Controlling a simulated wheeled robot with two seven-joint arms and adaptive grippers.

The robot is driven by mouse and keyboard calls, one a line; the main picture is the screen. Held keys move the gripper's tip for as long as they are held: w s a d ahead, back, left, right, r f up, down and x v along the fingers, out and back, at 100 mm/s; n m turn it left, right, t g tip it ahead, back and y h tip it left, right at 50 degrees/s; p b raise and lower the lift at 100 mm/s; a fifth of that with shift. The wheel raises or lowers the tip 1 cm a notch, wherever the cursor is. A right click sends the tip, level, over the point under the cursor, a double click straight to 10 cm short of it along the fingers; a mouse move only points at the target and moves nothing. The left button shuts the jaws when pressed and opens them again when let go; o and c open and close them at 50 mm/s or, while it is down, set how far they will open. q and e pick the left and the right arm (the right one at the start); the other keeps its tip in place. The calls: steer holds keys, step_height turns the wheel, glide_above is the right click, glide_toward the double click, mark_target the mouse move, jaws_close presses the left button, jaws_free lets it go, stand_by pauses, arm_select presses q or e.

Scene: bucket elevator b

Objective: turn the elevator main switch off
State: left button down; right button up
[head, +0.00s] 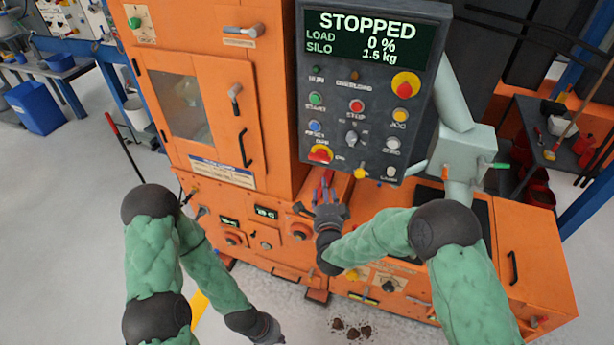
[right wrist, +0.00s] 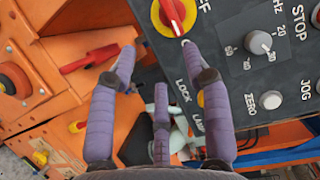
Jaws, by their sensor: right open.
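The main switch is a red handle on a yellow disc (head: 320,154) at the lower left of the dark control panel (head: 370,105). It also shows at the top of the right wrist view (right wrist: 173,14), cut by the frame edge, beside lettering ending in "FF". The panel display (head: 378,37) reads STOPPED, load 0 %, silo 1.5 kg. My right gripper (head: 326,184) is just below the switch in the head view. In the right wrist view the gripper (right wrist: 158,48) has its fingers apart and empty; one fingertip is close below the switch. My left gripper (head: 270,330) is low, away from the panel; its fingers are unclear.
A red and yellow button (head: 405,84) and a speed knob (head: 351,138) are on the same panel. A red lever (right wrist: 88,60) is left of the fingers in the right wrist view. The orange cabinet (head: 215,110) stands behind. Dark lumps (head: 351,331) lie on the floor.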

mark_target(320, 157)
steer(key=w, duration=0.3)
steer(key=w+a, duration=0.1)
steer(key=w, duration=0.3)
steer(key=w+r+b, duration=0.1)
steer(key=w, duration=0.3)
steer(key=shift+a, duration=0.3)
steer(key=shift+s, duration=0.1)
steer(key=shift+c, duration=0.3)
jaws_close()
